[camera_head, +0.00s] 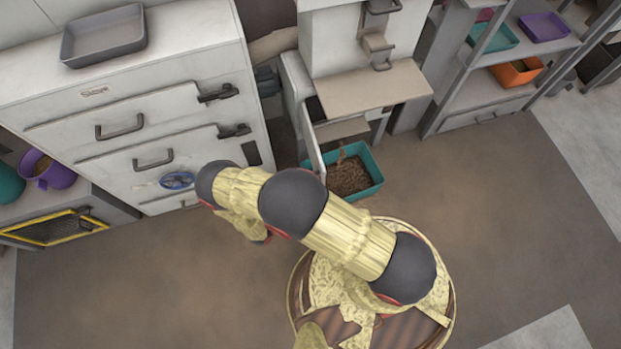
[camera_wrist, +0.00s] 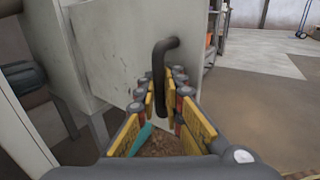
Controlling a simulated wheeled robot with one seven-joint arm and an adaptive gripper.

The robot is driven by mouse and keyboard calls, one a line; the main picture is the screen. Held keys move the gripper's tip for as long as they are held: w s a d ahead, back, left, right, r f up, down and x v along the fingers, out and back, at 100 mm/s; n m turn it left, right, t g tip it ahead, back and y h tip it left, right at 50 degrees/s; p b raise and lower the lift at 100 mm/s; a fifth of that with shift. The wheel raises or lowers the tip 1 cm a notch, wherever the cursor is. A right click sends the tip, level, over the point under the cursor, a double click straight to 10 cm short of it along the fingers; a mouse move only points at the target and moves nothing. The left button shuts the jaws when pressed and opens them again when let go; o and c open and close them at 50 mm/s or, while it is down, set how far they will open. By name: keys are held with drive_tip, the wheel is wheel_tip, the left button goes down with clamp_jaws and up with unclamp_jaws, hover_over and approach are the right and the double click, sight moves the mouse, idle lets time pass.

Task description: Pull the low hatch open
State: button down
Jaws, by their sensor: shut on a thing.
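The low hatch is a pale flat panel (camera_wrist: 112,50) filling the upper left of the wrist view. In the head view it appears to be the narrow, nearly edge-on panel (camera_head: 311,142) standing out from the bagger, left of the teal bin. Its dark bar handle (camera_wrist: 158,62) runs down between my fingers. My gripper (camera_wrist: 165,92) is shut on this handle, with yellow finger pads on either side. In the head view my arm hides the gripper and the handle.
A teal bin (camera_head: 368,165) of brown pellets sits on the floor beside the hatch, under a beige shelf (camera_head: 370,88). A white drawer cabinet (camera_head: 130,110) stands left, and a rack with coloured trays (camera_head: 515,72) right. Brown floor (camera_head: 500,200) is clear at right.

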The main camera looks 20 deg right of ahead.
drive_tip(key=c, duration=2.2)
unclamp_jaws()
drive_tip(key=shift+s+d+f, duration=0.1)
drive_tip(key=shift+s, duration=0.05)
drive_tip(key=shift+c, duration=0.2)
drive_tip(key=shift+a, duration=0.2)
drive_tip(key=v, duration=1.1)
drive_tip(key=shift+s+a, duration=0.2)
drive_tip(key=shift+a, duration=0.1)
drive_tip(key=shift+f, duration=0.1)
